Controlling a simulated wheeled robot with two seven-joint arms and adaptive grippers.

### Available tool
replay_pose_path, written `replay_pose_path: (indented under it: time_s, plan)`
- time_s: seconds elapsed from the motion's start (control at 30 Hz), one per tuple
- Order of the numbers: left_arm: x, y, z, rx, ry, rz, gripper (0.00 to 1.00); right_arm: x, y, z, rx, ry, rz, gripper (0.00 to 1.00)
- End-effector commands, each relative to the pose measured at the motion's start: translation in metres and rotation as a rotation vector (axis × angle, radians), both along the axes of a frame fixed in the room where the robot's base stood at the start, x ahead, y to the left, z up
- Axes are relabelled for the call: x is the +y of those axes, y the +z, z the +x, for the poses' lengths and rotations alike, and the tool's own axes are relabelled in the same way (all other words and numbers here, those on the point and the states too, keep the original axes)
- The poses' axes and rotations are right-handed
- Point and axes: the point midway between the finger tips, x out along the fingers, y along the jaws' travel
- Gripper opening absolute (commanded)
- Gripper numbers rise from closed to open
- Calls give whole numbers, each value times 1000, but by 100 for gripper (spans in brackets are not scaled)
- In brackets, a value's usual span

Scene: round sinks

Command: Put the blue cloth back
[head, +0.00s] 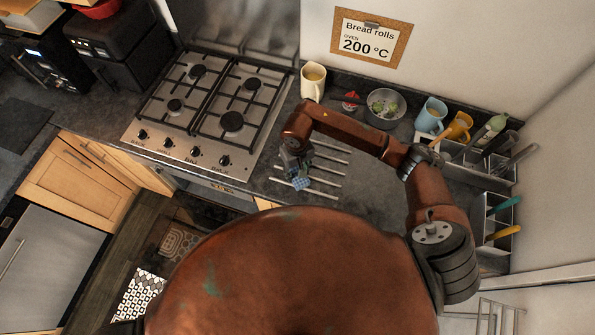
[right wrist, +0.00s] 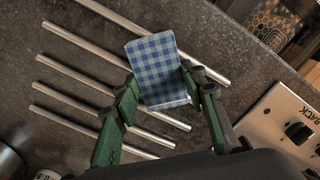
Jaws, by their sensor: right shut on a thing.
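The blue cloth (right wrist: 155,68) is a small blue-and-white checked piece, seen between the green fingers of my right gripper (right wrist: 165,88) in the right wrist view. The gripper is shut on it. In the head view my right gripper (head: 296,172) points down over the counter, with the cloth (head: 299,184) showing small at its tips. Behind the cloth are several parallel metal rods (head: 325,168) on the dark counter; they also show in the right wrist view (right wrist: 85,75). I cannot tell whether the cloth touches them. My left gripper is not in view.
A gas hob (head: 213,110) lies left of the rods. A grey utensil rack (head: 495,168) lines the right wall.

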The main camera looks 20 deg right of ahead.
Motion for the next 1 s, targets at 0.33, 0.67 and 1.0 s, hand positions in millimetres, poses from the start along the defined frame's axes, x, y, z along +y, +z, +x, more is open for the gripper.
replay_pose_path:
  time_s: [0.33,0.67,1.0]
  plan:
    - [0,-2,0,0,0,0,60,0,-2,0,0,0,0,54]
    - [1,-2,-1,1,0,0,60,0,-2,0,0,-1,0,59]
    - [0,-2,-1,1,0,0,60,0,43,3,-6,0,-1,59]
